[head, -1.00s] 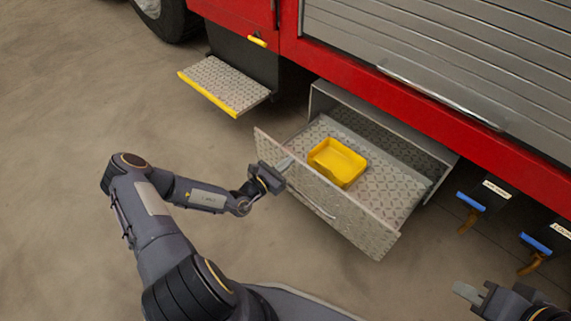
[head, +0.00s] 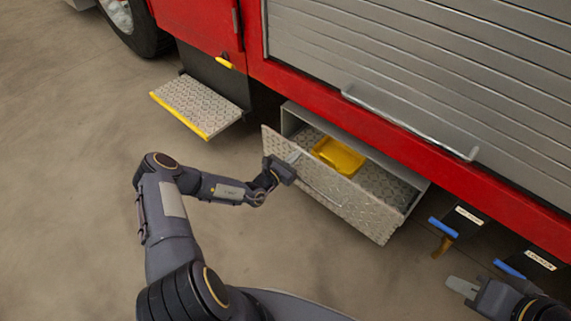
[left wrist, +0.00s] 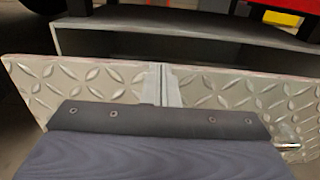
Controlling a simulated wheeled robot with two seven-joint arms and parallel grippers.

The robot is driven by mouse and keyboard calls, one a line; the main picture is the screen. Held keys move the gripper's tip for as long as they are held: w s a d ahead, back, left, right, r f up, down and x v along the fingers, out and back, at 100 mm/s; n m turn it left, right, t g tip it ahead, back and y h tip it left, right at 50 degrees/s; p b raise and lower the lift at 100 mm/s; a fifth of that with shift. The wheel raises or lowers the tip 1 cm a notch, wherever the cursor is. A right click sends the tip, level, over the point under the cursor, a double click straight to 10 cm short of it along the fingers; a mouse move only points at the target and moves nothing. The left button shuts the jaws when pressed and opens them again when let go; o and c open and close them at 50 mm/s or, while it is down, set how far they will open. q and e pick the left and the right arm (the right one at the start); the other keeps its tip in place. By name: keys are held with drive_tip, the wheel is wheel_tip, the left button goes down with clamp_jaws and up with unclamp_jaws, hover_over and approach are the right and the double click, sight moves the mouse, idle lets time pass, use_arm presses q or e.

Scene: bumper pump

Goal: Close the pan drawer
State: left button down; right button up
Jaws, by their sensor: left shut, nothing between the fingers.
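The pan drawer (head: 345,203) is a diamond-plate metal drawer under the red fire truck, partly pulled out of its housing. A yellow pan (head: 338,156) lies inside it, partly hidden by the front panel. My left gripper (head: 292,160) is shut and empty, its fingertips at the front panel's upper left part. In the left wrist view the shut fingers (left wrist: 165,85) lie against or very near the drawer front (left wrist: 215,88); exact contact is hard to tell. My right gripper (head: 460,287) is at the lower right, away from the drawer; its jaw state is unclear.
A diamond-plate step with a yellow edge (head: 200,106) juts out left of the drawer. Blue-handled valves (head: 443,228) hang under the truck to the right. A silver roller shutter (head: 420,70) is above. The floor in front is clear.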

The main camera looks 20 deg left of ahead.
use_arm(q)
drive_tip(key=b+x, duration=0.1)
drive_tip(key=x, duration=0.7)
drive_tip(key=shift+w+b, duration=0.2)
drive_tip(key=shift+b, duration=0.15)
drive_tip(key=shift+f, duration=0.1)
